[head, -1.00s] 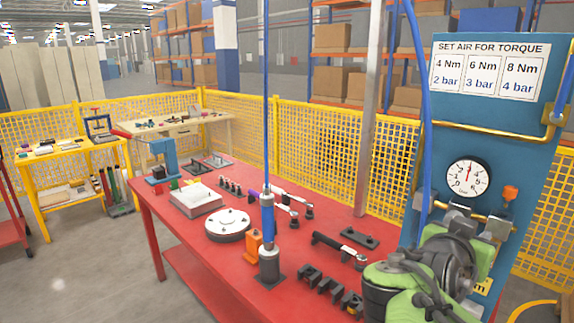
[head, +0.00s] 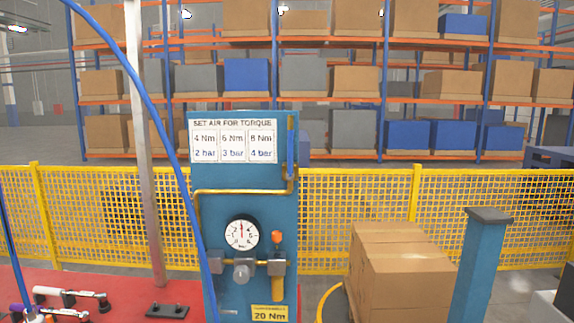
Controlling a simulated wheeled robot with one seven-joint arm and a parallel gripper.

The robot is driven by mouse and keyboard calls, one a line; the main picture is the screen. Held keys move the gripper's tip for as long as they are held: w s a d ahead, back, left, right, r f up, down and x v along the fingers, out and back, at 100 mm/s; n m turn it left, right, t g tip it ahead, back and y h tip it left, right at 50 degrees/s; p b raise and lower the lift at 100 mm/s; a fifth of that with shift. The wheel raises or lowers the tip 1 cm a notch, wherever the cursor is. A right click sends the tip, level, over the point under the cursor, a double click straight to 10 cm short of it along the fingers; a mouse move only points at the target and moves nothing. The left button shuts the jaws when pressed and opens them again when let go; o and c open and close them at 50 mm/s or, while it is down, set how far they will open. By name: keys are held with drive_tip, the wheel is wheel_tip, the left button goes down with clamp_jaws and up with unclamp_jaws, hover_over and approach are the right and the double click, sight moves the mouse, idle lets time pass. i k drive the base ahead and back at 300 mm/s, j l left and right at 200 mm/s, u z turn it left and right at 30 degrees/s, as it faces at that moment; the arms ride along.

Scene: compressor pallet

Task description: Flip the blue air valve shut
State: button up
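The blue air valve (head: 290,146) is at the upper right edge of the blue panel (head: 240,180), to the right of the torque sign. Its long blue handle stands upright, in line with the short vertical end of the yellow pipe (head: 240,191) below it. A round pressure gauge (head: 242,233) sits lower on the panel, its needle pointing about straight up. My gripper is not in view, so whether it is open or shut does not show.
A blue hose (head: 165,130) hangs left of the panel. Stacked cartons (head: 400,275) and a blue post (head: 480,265) stand to the right. A red bench (head: 120,300) is lower left, yellow fence behind.

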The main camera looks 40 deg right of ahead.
sight(289, 173)
drive_tip(key=z, duration=1.15)
